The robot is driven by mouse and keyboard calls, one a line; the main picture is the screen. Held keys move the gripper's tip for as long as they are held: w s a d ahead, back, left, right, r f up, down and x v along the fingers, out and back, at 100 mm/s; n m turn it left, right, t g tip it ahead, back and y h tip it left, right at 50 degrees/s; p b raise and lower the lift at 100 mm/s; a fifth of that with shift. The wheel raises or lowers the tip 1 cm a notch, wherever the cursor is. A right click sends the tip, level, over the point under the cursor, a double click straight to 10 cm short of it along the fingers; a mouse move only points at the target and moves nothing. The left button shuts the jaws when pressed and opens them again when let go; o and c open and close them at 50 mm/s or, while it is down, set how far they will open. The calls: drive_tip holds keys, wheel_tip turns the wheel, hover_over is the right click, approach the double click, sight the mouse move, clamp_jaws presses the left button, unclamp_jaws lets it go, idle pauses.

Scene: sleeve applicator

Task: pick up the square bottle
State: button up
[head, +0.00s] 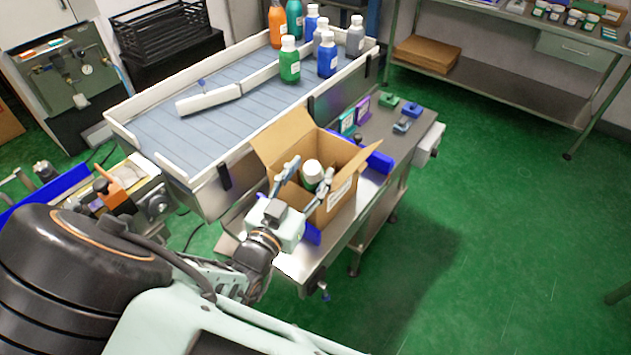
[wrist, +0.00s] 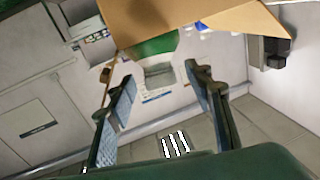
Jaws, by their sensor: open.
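A bottle with a white cap (head: 312,168) and a dark green body stands in the open cardboard box (head: 340,198); its body is mostly hidden, so I cannot tell whether it is square. My gripper (head: 303,180) is open at the near side of the box, its fingers spread to either side of the bottle in the head view. The wrist view shows the open fingers (wrist: 158,82) with no bottle between them and a cardboard flap (wrist: 190,20) above. Other bottles stand on the conveyor, including a green one (head: 289,62) and a blue one (head: 327,58).
The conveyor (head: 160,130) has raised white rims and a white guide bar (head: 208,100). The box sits on a metal table with blue brackets (head: 380,162) and small coloured items (head: 388,102) behind it. Green floor (head: 500,230) is open to the right.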

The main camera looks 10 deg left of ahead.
drive_tip(key=shift+w+d, duration=0.2)
drive_tip(key=shift+w, duration=0.8)
drive_tip(key=shift+c, duration=0.2)
clamp_jaws()
